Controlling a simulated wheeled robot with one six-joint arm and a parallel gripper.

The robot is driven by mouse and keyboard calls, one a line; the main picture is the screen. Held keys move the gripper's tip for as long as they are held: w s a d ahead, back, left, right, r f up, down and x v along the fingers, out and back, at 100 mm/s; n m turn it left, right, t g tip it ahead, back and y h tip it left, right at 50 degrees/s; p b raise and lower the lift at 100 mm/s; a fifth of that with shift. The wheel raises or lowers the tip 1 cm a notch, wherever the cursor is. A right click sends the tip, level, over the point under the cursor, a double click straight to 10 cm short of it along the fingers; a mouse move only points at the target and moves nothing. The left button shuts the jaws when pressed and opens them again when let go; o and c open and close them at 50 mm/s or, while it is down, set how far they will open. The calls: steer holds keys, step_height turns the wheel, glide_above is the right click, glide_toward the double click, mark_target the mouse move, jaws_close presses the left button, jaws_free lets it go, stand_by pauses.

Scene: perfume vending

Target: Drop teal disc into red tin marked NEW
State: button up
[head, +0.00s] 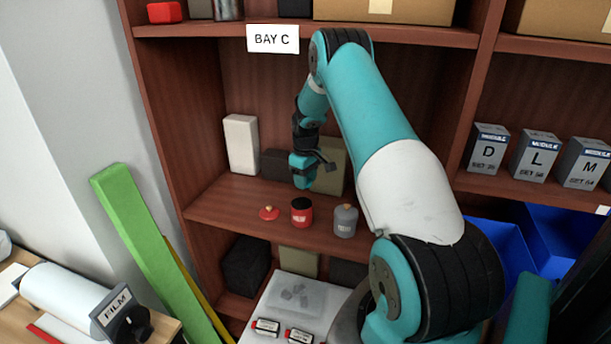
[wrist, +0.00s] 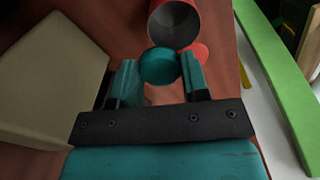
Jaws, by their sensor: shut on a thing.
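My gripper (head: 303,183) points down just above the open red tin (head: 301,217) on the middle shelf. In the wrist view my gripper (wrist: 160,74) is shut on the teal disc (wrist: 159,66), held between its two fingertips. The red tin also shows there (wrist: 200,12), with its dark open mouth just beyond the disc. The disc partly overlaps the near rim in the picture. The tin has a small label that I cannot read. I cannot make out the disc in the head view.
A red lid (head: 268,213) lies left of the tin; a grey canister (head: 345,221) stands to the right. A white box (head: 241,145) and dark and olive blocks stand behind. A green board (head: 150,250) leans by the left shelf side.

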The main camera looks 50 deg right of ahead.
steer(key=shift+f, duration=0.4)
steer(key=o, duration=1)
step_height(320, 180, up, 12)
steer(key=b, duration=0.3)
